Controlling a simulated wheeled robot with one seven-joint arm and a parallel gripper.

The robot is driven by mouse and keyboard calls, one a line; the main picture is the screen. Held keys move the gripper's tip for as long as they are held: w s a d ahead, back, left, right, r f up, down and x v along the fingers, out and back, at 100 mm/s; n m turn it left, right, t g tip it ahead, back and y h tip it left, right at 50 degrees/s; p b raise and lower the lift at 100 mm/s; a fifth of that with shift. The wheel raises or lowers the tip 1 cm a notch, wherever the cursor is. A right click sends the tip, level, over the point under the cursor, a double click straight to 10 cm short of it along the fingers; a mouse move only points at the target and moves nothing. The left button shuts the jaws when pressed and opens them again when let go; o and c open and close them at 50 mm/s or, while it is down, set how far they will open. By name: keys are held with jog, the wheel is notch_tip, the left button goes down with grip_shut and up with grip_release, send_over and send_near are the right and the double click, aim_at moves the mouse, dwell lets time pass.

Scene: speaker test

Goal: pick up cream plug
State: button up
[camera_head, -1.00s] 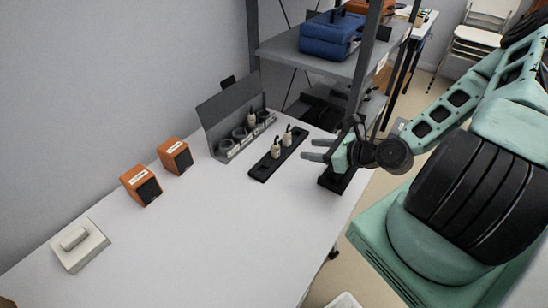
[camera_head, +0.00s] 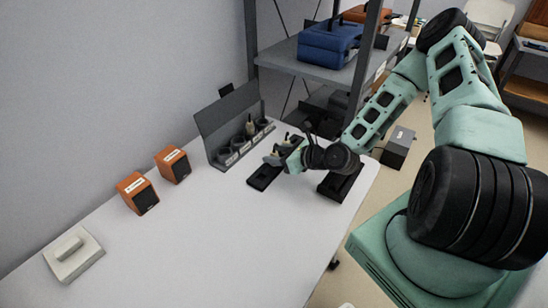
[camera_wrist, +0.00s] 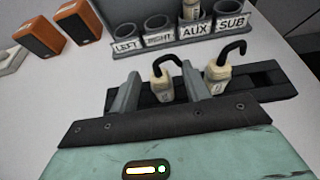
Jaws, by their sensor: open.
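Two cream plugs with black cables stand in a black tray (camera_wrist: 268,80). In the wrist view, one cream plug (camera_wrist: 162,88) is between the fingers of my gripper (camera_wrist: 160,74), which is open. The other cream plug (camera_wrist: 217,77) stands just right of the right finger. A third cream plug (camera_wrist: 191,11) is in the AUX slot of the grey labelled rack (camera_wrist: 143,53). In the head view, my gripper (camera_head: 280,160) is over the tray (camera_head: 263,179) and partly hides its plugs. I cannot tell whether the fingers touch the plug.
Two orange speakers (camera_head: 137,194) (camera_head: 173,165) and a cream block on a base (camera_head: 74,256) are on the white table (camera_head: 215,250). The rack's grey back panel (camera_head: 228,115) rises behind the slots. A black stand (camera_head: 341,184) is near the right edge. The table's front is clear.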

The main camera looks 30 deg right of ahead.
jog(key=shift+w+a+f, duration=0.15)
jog(key=shift+w, duration=0.2)
jog(key=shift+c, duration=0.4)
grip_shut()
